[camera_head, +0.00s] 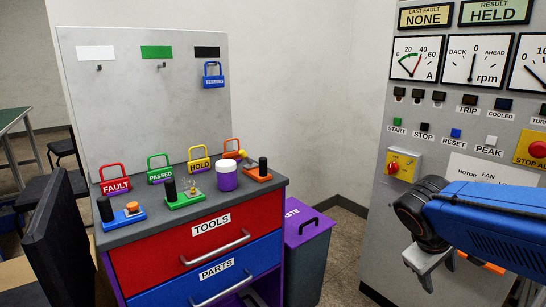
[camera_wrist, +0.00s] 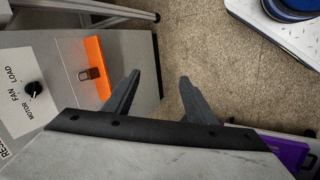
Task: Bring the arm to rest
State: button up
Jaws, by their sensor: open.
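My arm, blue with a dark wrist joint, reaches in from the right edge in the head view. My gripper (camera_head: 430,265) hangs at its end, in front of the lower part of the grey control panel (camera_head: 375,235). In the wrist view my gripper (camera_wrist: 155,95) has its two dark fingers spread apart, with only speckled floor between them. It holds nothing. An orange plate with a brown knob (camera_wrist: 92,73) on the panel lies to the left of the fingers, apart from them.
A tool cabinet (camera_head: 125,248) stands left, carrying padlocks and small coloured devices. A blue TESTING padlock (camera_head: 213,76) hangs on the board (camera_head: 140,110) behind. A waste bin (camera_head: 308,262) stands between cabinet and panel. A red-and-yellow switch (camera_head: 402,166) and red button (camera_head: 537,149) are above my arm.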

jog(key=s+a+f+m+t+y, duration=0.1)
jog(key=s+a+m+y, duration=0.3)
jog(key=s+a, duration=0.5)
jog(key=shift+a+f+t+y, duration=0.15)
jog(key=shift+f+t+y, duration=0.2)
jog(key=shift+t+y, duration=0.35)
jog(key=shift+s, duration=0.1)
jog(key=shift+c, duration=0.4)
